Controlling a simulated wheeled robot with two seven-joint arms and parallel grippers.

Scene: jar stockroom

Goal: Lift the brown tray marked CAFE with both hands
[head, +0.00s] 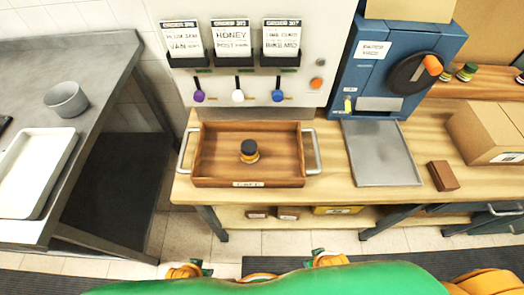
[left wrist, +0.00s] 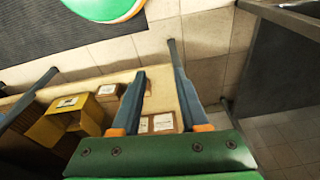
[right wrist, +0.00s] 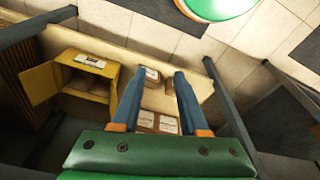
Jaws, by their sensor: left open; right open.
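The brown wooden tray (head: 212,181) marked CAFE on its front wall sits flat on the wooden bench in the head view. It has a left metal handle (head: 183,151) and a right metal handle (head: 316,150). A small jar with a dark lid and an orange band (head: 250,153) stands inside it. My left gripper (left wrist: 159,72) is open and empty in the left wrist view. My right gripper (right wrist: 158,75) is open and empty in the right wrist view. Neither gripper's fingers show clearly in the head view. The tray shows in neither wrist view.
The wooden bench (head: 330,186) carries a grey metal tray (head: 381,155), a brown block (head: 443,176) and a cardboard box (head: 490,130). A dispenser with order cards and a blue machine (head: 365,70) stand behind. Small boxes and a yellow box (right wrist: 94,72) lie on the lower shelf.

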